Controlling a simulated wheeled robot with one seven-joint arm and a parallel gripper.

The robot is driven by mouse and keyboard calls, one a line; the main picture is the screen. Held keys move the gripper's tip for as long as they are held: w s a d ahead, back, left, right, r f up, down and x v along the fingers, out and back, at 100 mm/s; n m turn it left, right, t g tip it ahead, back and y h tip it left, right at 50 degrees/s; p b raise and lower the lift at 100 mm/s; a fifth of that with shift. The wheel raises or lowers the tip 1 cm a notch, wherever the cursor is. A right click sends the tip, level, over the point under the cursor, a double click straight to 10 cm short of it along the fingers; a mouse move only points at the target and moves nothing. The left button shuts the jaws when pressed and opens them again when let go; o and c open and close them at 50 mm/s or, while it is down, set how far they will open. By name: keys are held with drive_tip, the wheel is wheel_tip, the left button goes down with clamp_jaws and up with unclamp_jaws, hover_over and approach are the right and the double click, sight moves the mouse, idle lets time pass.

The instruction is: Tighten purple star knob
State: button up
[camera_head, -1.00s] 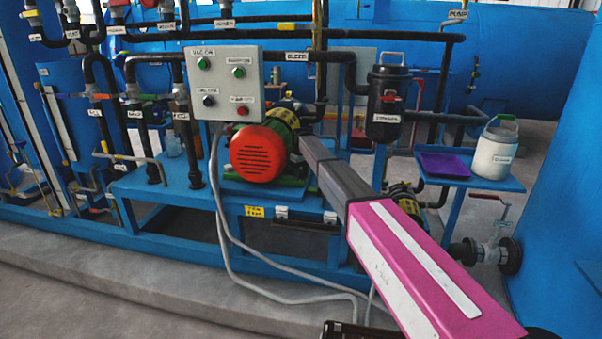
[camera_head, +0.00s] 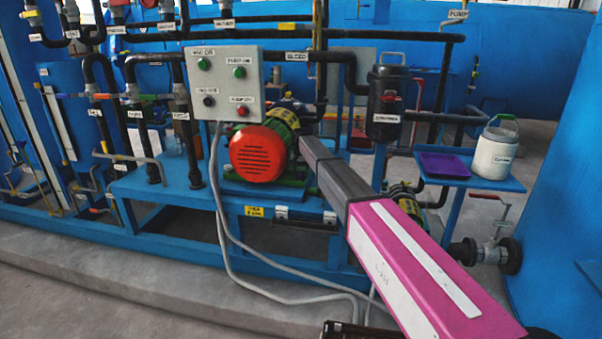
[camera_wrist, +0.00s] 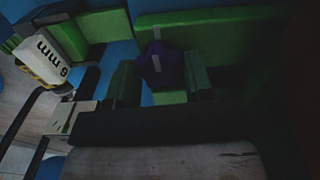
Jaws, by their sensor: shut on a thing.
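The purple star knob (camera_wrist: 168,72) is in the upper middle of the wrist view, dark and in shadow, with a pale stripe on it. My gripper (camera_wrist: 160,78) is shut on it, with one dark finger on each side. The knob sits in front of green metal parts. In the camera_head view my arm reaches toward the red-ended motor (camera_head: 258,154), and neither the knob nor my gripper can be made out there.
Green bars (camera_wrist: 205,25) lie close around the knob. A white block marked "6 mm" (camera_wrist: 43,60) is at the left in the wrist view. A control box (camera_head: 226,85) stands above the motor. A side table (camera_head: 505,183) holds a purple tray and a white canister.

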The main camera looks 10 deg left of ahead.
sight(301, 172)
drive_tip(key=shift+m, duration=0.5)
drive_tip(key=o, duration=0.9)
wheel_tip(301, 172, up, 11)
drive_tip(key=shift+f, duration=0.1)
